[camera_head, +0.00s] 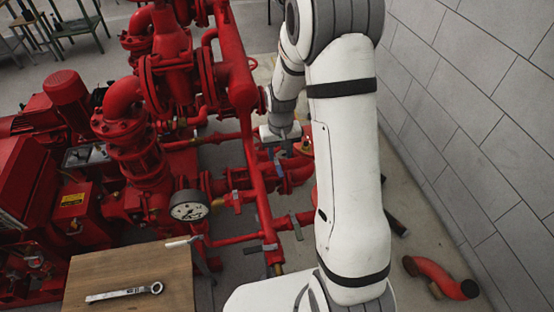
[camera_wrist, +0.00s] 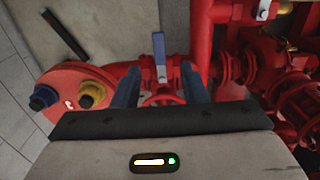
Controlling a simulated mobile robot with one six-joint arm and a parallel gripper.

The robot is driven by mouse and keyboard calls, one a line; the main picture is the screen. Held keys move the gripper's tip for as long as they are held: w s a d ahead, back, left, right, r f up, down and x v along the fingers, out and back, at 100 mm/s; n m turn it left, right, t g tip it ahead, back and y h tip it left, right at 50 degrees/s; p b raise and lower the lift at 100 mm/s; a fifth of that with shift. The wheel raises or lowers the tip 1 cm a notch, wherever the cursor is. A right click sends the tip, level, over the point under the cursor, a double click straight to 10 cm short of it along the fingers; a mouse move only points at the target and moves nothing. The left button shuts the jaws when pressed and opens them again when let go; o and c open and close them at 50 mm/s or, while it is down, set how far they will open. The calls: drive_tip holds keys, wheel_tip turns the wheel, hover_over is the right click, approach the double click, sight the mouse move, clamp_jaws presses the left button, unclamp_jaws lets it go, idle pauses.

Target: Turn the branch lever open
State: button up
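The branch lever (camera_wrist: 159,48) is a blue-grey flat handle on a red valve in the wrist view. It points toward the top of that picture, its lower end at the valve on the red pipe. My gripper (camera_wrist: 161,72) is open, with one dark finger on each side of the lever's lower part and visible gaps between. I cannot tell how deep the fingers reach around it. In the head view my gripper (camera_head: 281,152) points down over the red branch pipes on the right. I cannot make out this lever there for sure.
Red pipework (camera_head: 246,110) and a pressure gauge (camera_head: 189,206) stand left of my arm. A wooden tabletop (camera_head: 130,262) holds a wrench (camera_head: 125,293). A block wall (camera_head: 470,110) runs along the right. A loose red elbow pipe (camera_head: 440,278) lies on the floor.

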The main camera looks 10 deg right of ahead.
sight(279, 171)
drive_tip(key=shift+f+p, duration=0.65)
drive_tip(key=shift+f, duration=2.85)
drive_tip(key=shift+c, duration=0.3)
clamp_jaws()
